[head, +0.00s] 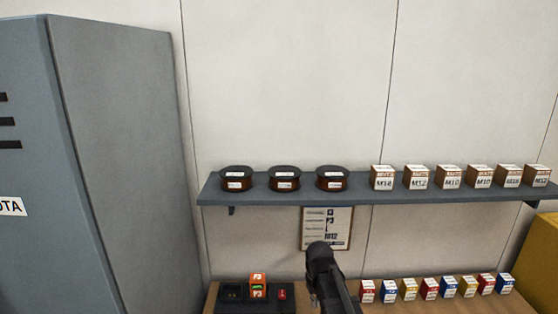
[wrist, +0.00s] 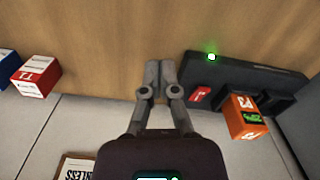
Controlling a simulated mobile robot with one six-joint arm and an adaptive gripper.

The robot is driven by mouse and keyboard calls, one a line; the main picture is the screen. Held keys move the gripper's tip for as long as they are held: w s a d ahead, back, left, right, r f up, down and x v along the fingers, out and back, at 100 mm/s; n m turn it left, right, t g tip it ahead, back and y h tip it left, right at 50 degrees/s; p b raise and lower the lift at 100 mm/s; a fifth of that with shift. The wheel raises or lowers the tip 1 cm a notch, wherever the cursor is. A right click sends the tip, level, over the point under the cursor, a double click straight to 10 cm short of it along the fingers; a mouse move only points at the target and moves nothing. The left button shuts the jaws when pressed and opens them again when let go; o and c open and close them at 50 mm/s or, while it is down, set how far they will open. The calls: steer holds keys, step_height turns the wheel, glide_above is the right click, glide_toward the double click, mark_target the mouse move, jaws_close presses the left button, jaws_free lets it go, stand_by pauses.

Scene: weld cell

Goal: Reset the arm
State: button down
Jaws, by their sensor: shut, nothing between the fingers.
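My gripper (wrist: 158,78) is shut and empty in the wrist view, its two grey fingertips together over the wooden bench top (wrist: 100,50). In the head view my dark arm rises from the bottom edge, in front of the bench, and I cannot make out the fingertips there. The black charger (wrist: 255,72) lies beside the fingers to the right in the wrist view, with a green light on it. An orange battery (wrist: 243,125) sits in one of its bays, with a small green display. The charger also shows in the head view (head: 232,306), left of my arm.
A grey shelf (head: 290,196) carries three dark spools (head: 284,180) and several labelled boxes (head: 417,177). A clipboard (head: 318,220) hangs below. Several small coloured boxes (head: 409,289) line the bench at right. A grey cabinet (head: 130,150) stands left; something yellow (head: 540,262) is far right.

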steer(key=s+d+m, duration=0.2)
steer(key=s+d, duration=0.4)
steer(key=s, duration=0.5)
steer(key=shift+m, duration=0.4)
